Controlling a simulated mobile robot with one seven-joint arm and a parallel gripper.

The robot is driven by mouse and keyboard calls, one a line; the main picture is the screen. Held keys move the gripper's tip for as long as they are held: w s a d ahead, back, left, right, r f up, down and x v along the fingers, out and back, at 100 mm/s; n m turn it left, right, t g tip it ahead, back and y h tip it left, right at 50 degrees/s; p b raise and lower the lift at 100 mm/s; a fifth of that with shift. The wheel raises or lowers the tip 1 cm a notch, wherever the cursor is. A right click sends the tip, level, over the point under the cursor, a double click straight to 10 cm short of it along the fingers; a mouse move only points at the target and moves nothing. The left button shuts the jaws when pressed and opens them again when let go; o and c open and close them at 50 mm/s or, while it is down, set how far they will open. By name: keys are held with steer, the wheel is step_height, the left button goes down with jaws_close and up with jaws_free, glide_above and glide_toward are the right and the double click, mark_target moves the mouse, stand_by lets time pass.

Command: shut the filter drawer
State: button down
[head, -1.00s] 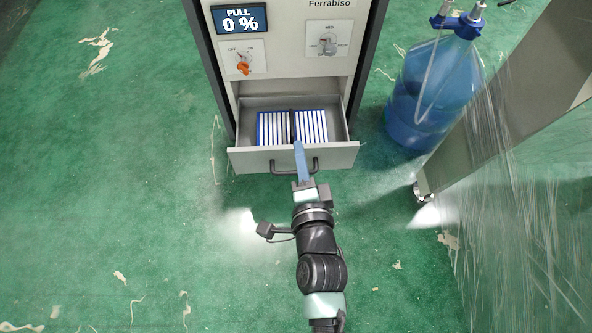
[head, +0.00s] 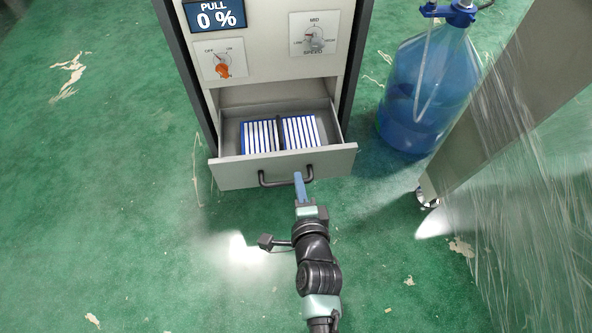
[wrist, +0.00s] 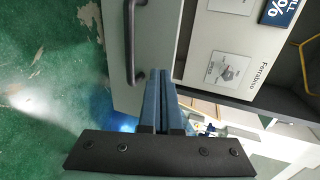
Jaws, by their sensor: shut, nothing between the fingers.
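The filter drawer (head: 230,172) stands pulled out of the grey machine, with a dark bar handle (head: 286,180) on its front. Inside it lie white-and-blue filter blocks (head: 262,137) in two groups. My gripper (head: 299,176) is shut and empty, its blue fingers at the right part of the handle in the head view. In the wrist view my gripper (wrist: 160,75) points up beside the handle (wrist: 132,45) and the drawer's pale front. I cannot tell whether the fingertips touch the drawer front or handle.
The machine's panel has a "PULL 0 %" display (head: 216,15), an orange knob (head: 223,71) and a speed knob (head: 316,41). A blue bottle (head: 420,95) stands at right, near a plastic-wrapped panel (head: 500,150). Green floor at left is clear.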

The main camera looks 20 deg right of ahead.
mark_target(294, 156)
steer(key=shift+w+d+f+b, duration=0.1)
steer(key=shift+w+d+b, duration=0.2)
steer(key=shift+w, duration=0.45)
steer(key=shift+w+d+r+b, duration=0.15)
steer(key=shift+w+b, duration=0.2)
steer(key=shift+w, duration=0.45)
steer(key=shift+w+d+f+b, duration=0.2)
steer(key=shift+w+b, duration=0.15)
steer(key=shift+w, duration=0.4)
steer(key=shift+w, duration=0.1)
